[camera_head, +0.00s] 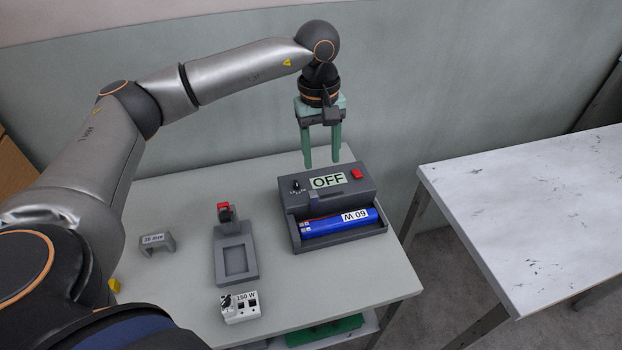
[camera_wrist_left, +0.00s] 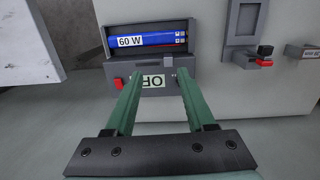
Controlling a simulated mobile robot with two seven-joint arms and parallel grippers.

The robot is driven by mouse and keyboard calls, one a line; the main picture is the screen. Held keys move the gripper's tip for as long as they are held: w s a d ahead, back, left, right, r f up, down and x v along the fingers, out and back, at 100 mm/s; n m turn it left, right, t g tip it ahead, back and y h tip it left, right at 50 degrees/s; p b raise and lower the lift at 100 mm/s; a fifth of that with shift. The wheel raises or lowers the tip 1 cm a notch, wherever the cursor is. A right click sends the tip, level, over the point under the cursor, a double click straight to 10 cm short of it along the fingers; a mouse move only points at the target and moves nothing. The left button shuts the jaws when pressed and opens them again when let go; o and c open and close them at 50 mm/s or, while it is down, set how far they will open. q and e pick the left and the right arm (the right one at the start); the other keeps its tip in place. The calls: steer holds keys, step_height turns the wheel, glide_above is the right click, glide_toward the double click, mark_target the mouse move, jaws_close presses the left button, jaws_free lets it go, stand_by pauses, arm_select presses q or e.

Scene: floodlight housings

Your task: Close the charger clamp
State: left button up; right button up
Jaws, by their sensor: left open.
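The grey charger (camera_head: 365,195) sits near the back right of the table, with an "OFF" display (camera_head: 328,181), a black knob (camera_head: 296,186) and a red button (camera_head: 356,174). A blue "60 W" battery (camera_head: 345,222) lies in its front bay; the battery also shows in the wrist view (camera_wrist_left: 150,40). A small grey piece (camera_head: 318,197) stands between display and battery; I cannot tell whether this is the clamp or how it is set. My left gripper (camera_head: 322,162) is open and empty, pointing down at the charger's rear. In the wrist view its fingers (camera_wrist_left: 157,76) overlap the display edges.
Left of the charger are a grey fixture (camera_head: 223,252) with a red-and-black top, a white "150 W" block (camera_head: 240,307) and a grey labelled bracket (camera_head: 157,243). A wall stands close behind. A separate white table (camera_head: 540,200) is at right, across a gap.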

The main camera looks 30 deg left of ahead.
mark_target(313, 194)
arm_select(q)
steer(key=shift+y, duration=0.4)
steer(key=f, duration=0.3)
steer(key=a+f+p, duration=0.1)
steer(key=f, duration=0.3)
steer(key=a+f, duration=0.1)
steer(key=f, duration=0.3)
steer(key=shift+w+f, duration=0.2)
jaws_close()
